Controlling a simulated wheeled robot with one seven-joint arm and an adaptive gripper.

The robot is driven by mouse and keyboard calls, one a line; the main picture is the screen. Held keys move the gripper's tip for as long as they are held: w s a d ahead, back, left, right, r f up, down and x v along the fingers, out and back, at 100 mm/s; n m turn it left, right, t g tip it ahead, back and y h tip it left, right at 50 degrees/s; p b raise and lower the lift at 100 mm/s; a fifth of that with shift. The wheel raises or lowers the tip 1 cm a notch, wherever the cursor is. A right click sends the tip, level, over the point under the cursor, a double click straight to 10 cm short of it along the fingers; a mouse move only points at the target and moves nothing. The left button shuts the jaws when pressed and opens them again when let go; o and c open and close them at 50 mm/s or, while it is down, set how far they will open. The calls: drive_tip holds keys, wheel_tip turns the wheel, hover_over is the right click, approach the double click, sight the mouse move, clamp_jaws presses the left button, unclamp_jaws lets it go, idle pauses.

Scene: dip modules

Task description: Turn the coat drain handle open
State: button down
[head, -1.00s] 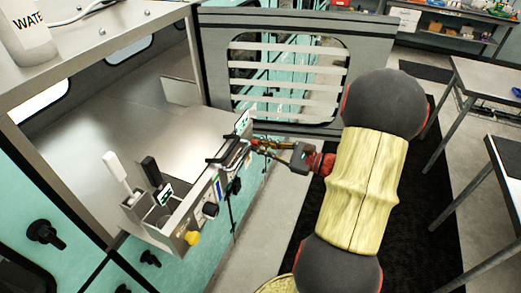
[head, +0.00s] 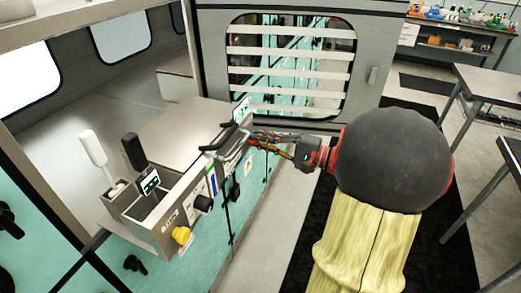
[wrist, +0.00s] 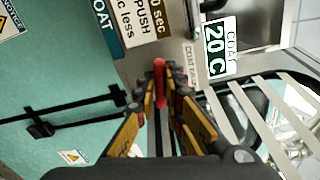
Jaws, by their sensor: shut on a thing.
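The coat drain handle is a slim red lever (wrist: 160,78) in the wrist view, beside a small label reading "COAT DRAIN" on the metal panel. My gripper (wrist: 163,92) has its orange-yellow fingers closed around this red lever, one on each side. In the head view my gripper (head: 256,138) reaches in from the right to the far end of the control panel (head: 190,185). There the red lever cannot be told apart from the fingers.
A white-handled tool (head: 93,148) and a black-handled tool (head: 134,150) stand in metal bins. A slatted panel (head: 290,75) stands behind. A table (head: 495,85) is at right.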

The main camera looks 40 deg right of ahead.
drive_tip(key=shift+f+n+b, duration=0.2)
drive_tip(key=shift+n+b, duration=0.9)
drive_tip(key=shift+b, duration=0.25)
drive_tip(key=c, duration=1.9)
unclamp_jaws()
drive_tip(key=shift+r, duration=0.1)
drive_tip(key=v, duration=1.2)
